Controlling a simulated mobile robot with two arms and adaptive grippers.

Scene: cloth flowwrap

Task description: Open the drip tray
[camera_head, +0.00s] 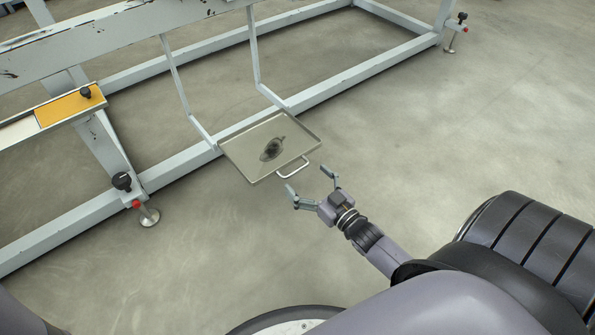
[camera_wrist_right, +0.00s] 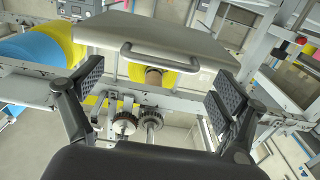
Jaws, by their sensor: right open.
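The drip tray (camera_head: 245,149) is a shallow metal tray with a dark stain in it. It sits at the lower rail of the machine frame, between two hanging bars, in the head view. Its handle (camera_head: 292,168) is a pale bar on the edge facing me. My right gripper (camera_head: 311,182) is open and empty, just short of the handle and apart from it. In the right wrist view, the tray's underside (camera_wrist_right: 165,42) and the handle (camera_wrist_right: 155,54) show ahead, beyond and above the open fingers (camera_wrist_right: 158,88). My left gripper is out of view.
The machine's pale frame (camera_head: 360,70) runs across the back, with feet (camera_head: 149,215) on the floor. A yellow panel (camera_head: 68,107) is at the left. The concrete floor (camera_head: 480,130) right of the tray is clear.

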